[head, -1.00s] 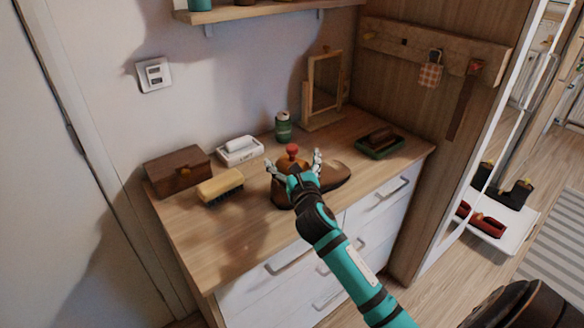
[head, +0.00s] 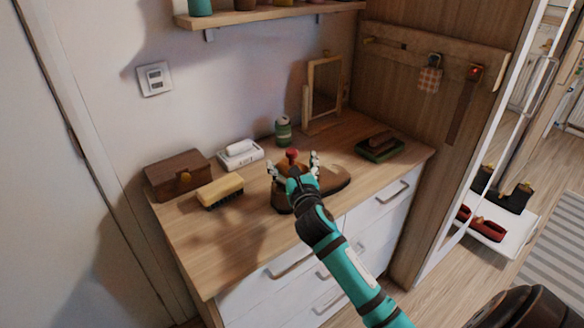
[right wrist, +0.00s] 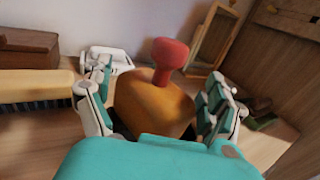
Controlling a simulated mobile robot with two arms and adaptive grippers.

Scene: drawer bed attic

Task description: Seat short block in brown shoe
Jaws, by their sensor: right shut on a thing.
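The brown shoe (head: 336,180) lies on the dresser top, toe to the right; my gripper hides part of its opening. The short block (right wrist: 153,105) is orange-brown wood with a red knob (right wrist: 169,55) on top. In the head view its red knob (head: 292,154) shows above the heel end of the shoe. My right gripper (head: 294,171) is shut on the block, its fingers on either side, over the shoe's heel end. Whether the block's lower part is inside the shoe is hidden. My left gripper is out of view.
A yellow-topped brush (head: 220,190), wooden box (head: 178,174) and white soap dish (head: 240,155) stand left of the shoe. A green can (head: 283,130) and framed mirror (head: 323,90) stand behind. A green tin with a dark brush (head: 380,148) is right. The dresser's front left is clear.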

